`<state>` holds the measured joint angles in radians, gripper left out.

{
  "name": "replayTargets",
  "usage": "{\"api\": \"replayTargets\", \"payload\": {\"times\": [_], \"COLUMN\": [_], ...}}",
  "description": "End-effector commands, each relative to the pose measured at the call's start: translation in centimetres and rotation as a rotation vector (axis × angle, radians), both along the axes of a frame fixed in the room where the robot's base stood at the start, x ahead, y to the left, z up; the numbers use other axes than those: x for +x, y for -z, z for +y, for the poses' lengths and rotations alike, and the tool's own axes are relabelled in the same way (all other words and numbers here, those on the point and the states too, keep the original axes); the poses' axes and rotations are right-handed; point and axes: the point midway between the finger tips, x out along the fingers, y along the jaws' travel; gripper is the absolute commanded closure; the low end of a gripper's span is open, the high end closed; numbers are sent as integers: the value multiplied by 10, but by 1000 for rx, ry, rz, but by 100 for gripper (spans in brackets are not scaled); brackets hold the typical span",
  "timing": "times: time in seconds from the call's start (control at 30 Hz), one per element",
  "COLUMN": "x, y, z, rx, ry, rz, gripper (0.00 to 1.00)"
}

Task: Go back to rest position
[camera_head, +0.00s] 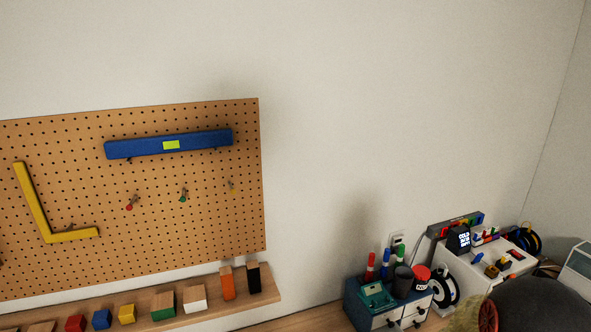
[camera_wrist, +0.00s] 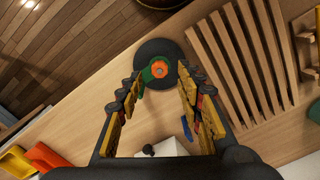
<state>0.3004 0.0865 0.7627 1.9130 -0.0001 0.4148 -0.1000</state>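My gripper (camera_wrist: 158,80) shows in the wrist view with its two yellow-padded fingers spread apart. Nothing is held between them. Past the fingertips, on a wooden surface (camera_wrist: 85,120), lies a round black object (camera_wrist: 183,53) with a green and orange centre. I cannot tell whether the fingertips touch it; they look apart from it. A white object (camera_wrist: 168,148) with a dark knob shows low between the fingers, partly hidden by my gripper. I cannot make out my gripper in the head view.
In the head view, a pegboard (camera_head: 80,190) holds a blue level (camera_head: 200,143) and a yellow square (camera_head: 70,236). Coloured blocks (camera_head: 163,305) line a ledge. A small drawer box (camera_head: 385,318) and white machine (camera_head: 480,275) stand right. Wooden slats (camera_wrist: 235,70) fill the wrist view's right.

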Motion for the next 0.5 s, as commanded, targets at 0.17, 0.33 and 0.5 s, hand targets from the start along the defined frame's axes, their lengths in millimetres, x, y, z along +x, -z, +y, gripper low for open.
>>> {"api": "replayTargets", "payload": {"times": [0.17,0.33,0.5], "x": [-44,-56,-63], "y": [-15,-65,-113], "z": [14,26,41], "rx": [32,28,10], "ry": [27,30,11], "rz": [113,112,54], "gripper": [63,63,63]}}
